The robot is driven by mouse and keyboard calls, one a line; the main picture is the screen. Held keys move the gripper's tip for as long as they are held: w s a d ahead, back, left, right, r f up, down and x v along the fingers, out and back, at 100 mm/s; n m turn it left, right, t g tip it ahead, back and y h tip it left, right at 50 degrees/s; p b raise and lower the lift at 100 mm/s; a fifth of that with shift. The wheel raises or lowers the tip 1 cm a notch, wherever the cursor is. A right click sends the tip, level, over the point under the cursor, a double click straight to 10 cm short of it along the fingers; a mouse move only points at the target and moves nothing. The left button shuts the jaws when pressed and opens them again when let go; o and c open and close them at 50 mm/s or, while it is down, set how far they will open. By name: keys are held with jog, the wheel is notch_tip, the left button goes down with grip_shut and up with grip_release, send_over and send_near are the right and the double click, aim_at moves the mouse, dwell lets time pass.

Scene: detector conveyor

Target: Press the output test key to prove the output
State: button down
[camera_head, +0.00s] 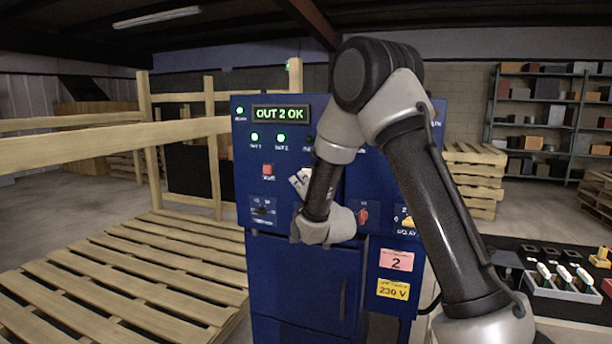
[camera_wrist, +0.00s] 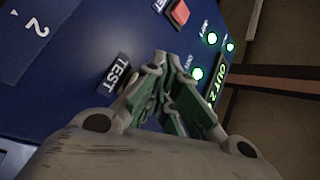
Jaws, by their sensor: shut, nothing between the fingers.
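The blue control cabinet (camera_head: 300,270) stands ahead of me. Its display (camera_head: 281,114) reads "OUT 2 OK". Lamps OUT 1 (camera_head: 255,137) and OUT 2 (camera_head: 281,139) glow green; another lamp right of them looks dark. In the wrist view, my gripper (camera_wrist: 162,62) is shut and empty, its fingertips close to the panel beside the TEST label (camera_wrist: 119,75). I cannot see the test key itself; the fingers may cover it. Whether the fingertips touch the panel cannot be told.
A red button (camera_head: 267,169) sits left on the panel and shows in the wrist view (camera_wrist: 180,14). A red knob (camera_head: 363,214) is lower right. Wooden pallets (camera_head: 130,270) and rails lie left. A dark bench (camera_head: 545,255) with a tray of tools stands right.

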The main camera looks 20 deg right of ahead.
jog(key=shift+w+d, duration=0.25)
jog(key=shift+w, duration=0.1)
jog(key=shift+w+d, duration=0.3)
jog(key=shift+w, duration=0.15)
dwell(0.8)
dwell(0.3)
jog(key=shift+s+a, duration=0.55)
jog(key=shift+s, duration=0.25)
jog(key=s+a, duration=0.1)
jog(key=s, duration=0.1)
jog(key=s+a, duration=0.2)
dwell(0.3)
dwell(0.4)
